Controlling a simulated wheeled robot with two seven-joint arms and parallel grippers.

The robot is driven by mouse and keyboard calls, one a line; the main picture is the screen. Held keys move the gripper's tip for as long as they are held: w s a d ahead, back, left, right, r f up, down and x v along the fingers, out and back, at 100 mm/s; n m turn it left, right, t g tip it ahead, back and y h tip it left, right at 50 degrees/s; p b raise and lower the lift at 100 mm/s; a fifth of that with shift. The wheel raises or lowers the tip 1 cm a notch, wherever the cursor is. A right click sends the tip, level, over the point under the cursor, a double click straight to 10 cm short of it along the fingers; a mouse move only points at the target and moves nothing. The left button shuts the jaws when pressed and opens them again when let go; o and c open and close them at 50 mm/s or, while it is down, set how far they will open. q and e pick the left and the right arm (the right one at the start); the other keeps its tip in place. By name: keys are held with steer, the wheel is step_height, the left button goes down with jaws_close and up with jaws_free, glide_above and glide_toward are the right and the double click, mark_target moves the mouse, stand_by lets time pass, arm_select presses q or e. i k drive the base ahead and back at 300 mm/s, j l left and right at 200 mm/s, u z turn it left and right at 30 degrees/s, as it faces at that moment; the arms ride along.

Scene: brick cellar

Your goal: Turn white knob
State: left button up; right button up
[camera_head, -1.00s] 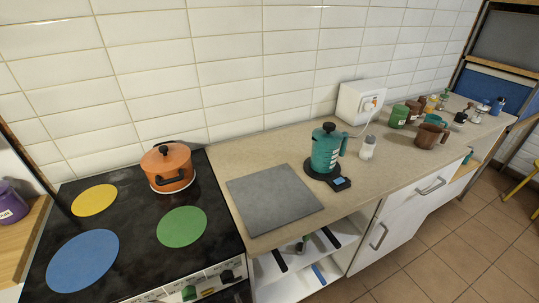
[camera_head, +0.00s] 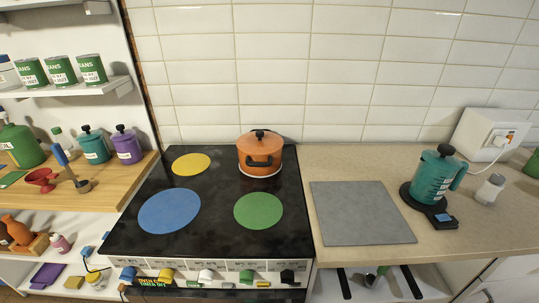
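The white knob (camera_head: 206,276) is on the front panel of the stove (camera_head: 215,237), in the middle of a row of knobs. To its left are a blue knob (camera_head: 128,273) and a yellow knob (camera_head: 166,275). To its right are a green knob (camera_head: 246,277) and a black knob (camera_head: 288,277). Neither of my grippers shows in the head view.
An orange pot (camera_head: 259,156) stands at the back right of the stovetop, beside yellow, blue and green cooking discs. A grey board (camera_head: 360,213) and a teal press (camera_head: 433,176) are on the right counter. A wooden shelf with jars is on the left.

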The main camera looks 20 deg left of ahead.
mark_target(205, 277)
steer(key=u, duration=1.3)
